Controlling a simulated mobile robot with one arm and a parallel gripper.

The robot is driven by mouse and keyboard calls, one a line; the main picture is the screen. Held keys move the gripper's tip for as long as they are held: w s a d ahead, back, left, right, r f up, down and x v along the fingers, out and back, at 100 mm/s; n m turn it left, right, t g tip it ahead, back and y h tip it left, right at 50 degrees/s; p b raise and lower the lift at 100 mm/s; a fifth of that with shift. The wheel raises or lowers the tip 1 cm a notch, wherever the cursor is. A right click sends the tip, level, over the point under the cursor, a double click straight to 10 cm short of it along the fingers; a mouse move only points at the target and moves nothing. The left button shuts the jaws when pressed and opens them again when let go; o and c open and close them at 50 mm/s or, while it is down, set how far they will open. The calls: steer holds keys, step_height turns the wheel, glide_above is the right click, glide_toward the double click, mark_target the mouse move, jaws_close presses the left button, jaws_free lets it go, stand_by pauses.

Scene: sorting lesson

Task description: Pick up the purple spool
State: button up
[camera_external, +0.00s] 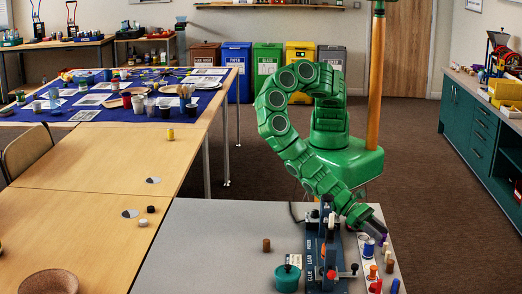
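A small purple piece (385,240), which looks like the purple spool, stands at the right side of the grey table, just below the end of my arm. My gripper (378,226) is dark and points down and to the right, close above this piece. I cannot tell whether they touch. The fingers are too small here to show whether they are open or shut. A blue spool-like piece (368,249) stands just left of the purple one.
A green pot (287,279) and a brown spool (266,245) are farther left. The grey table's left part (205,250) is clear.

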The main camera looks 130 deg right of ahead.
steer(key=shift+x, duration=1.15)
steer(key=shift+c, duration=0.3)
jaws_close()
